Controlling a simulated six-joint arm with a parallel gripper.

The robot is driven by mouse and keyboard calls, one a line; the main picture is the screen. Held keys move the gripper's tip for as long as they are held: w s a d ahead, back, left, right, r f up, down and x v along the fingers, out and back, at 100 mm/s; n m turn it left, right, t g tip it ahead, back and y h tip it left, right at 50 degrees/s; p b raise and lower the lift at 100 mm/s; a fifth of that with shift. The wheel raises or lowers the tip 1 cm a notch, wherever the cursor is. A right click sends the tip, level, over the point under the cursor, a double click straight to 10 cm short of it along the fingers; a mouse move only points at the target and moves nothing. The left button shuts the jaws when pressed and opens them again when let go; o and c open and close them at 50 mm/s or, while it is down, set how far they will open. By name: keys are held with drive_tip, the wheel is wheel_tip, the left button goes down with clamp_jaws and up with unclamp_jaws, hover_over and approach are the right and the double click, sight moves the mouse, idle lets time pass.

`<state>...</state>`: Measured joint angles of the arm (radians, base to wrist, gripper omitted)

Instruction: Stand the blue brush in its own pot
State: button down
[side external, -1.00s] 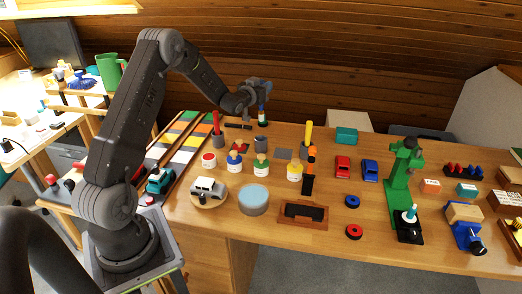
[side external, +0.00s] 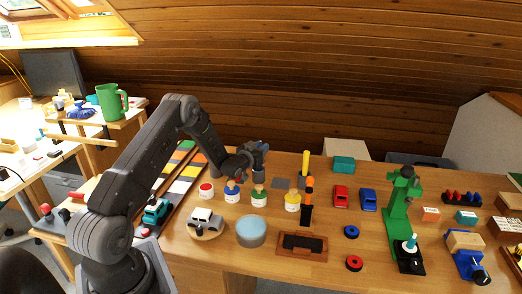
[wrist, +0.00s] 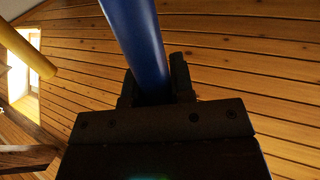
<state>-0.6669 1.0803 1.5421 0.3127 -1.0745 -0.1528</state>
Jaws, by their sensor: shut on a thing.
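My gripper (side external: 257,152) is shut on the blue brush, whose blue handle (wrist: 138,40) rises between the fingers in the wrist view. In the side view my gripper is low over the back of the bench, behind the green-labelled jar (side external: 258,194). The grey pot seen there earlier is now mostly hidden by my gripper and wrist. I cannot tell whether the brush's lower end is inside that pot.
Blue-labelled (side external: 231,193) and yellow-labelled (side external: 292,201) jars stand near the green one. A red-lidded jar (side external: 206,189), a toy car (side external: 205,217) and a light-blue round tin (side external: 251,231) are close in front. A green drill stand (side external: 397,205) is farther right.

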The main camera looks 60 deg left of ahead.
drive_tip(key=shift+f, duration=0.2)
drive_tip(key=c, duration=1.4)
unclamp_jaws()
drive_tip(key=shift+f, duration=0.1)
drive_tip(key=shift+c, duration=0.2)
drive_tip(key=o, duration=0.5)
drive_tip(key=shift+c, duration=0.2)
